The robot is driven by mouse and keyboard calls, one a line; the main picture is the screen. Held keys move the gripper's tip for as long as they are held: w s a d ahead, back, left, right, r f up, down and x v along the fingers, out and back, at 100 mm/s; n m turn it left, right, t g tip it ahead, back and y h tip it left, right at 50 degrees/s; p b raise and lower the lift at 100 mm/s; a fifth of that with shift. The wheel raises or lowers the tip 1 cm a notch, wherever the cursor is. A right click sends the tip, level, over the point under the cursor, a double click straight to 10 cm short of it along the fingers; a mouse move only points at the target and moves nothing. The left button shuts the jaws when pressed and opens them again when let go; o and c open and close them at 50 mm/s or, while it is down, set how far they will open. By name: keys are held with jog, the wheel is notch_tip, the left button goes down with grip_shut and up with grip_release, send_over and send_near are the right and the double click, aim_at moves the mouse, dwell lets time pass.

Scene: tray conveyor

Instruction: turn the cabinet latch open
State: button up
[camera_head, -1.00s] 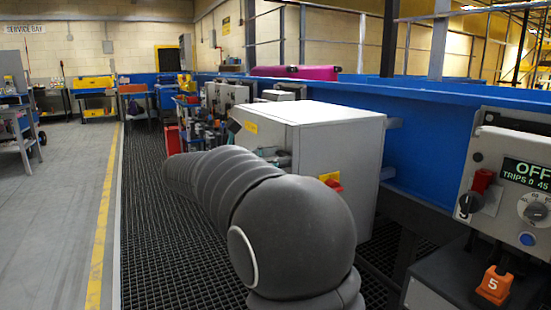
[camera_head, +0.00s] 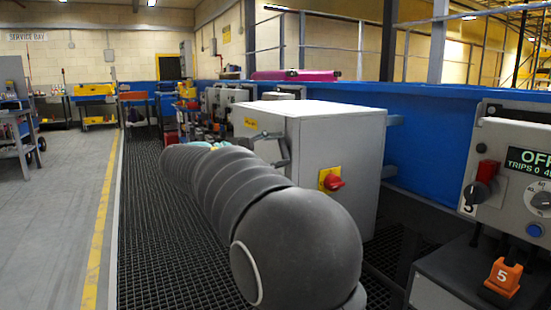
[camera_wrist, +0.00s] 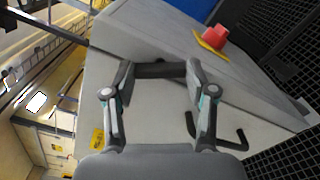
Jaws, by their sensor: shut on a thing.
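The grey cabinet (camera_head: 340,150) stands beside the blue conveyor, with its door side partly hidden behind my arm. In the wrist view its pale door (camera_wrist: 150,115) fills the middle. A dark bar, apparently the latch (camera_wrist: 160,69), spans between my fingertips. My gripper (camera_wrist: 158,76) is closed on this bar, one finger at each end. A bent black handle (camera_wrist: 222,136) sits on the door to the right of the fingers. In the head view my gripper is at the door, mostly hidden by my arm, so the latch's angle is hard to tell there.
A red rotary switch (camera_head: 333,182) on a yellow plate juts from the cabinet's side. The floor aisle (camera_head: 60,210) at left is clear.

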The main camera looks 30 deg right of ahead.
jog(key=shift+f+m+b, duration=0.1)
jog(key=shift+m+b, duration=1.85)
jog(key=shift+m, duration=0.95)
jog(key=o, duration=1.2)
jog(key=shift+c, duration=0.2)
jog(key=a, duration=1.2)
jog(key=shift+s, duration=0.2)
jog(key=shift+w, duration=0.1)
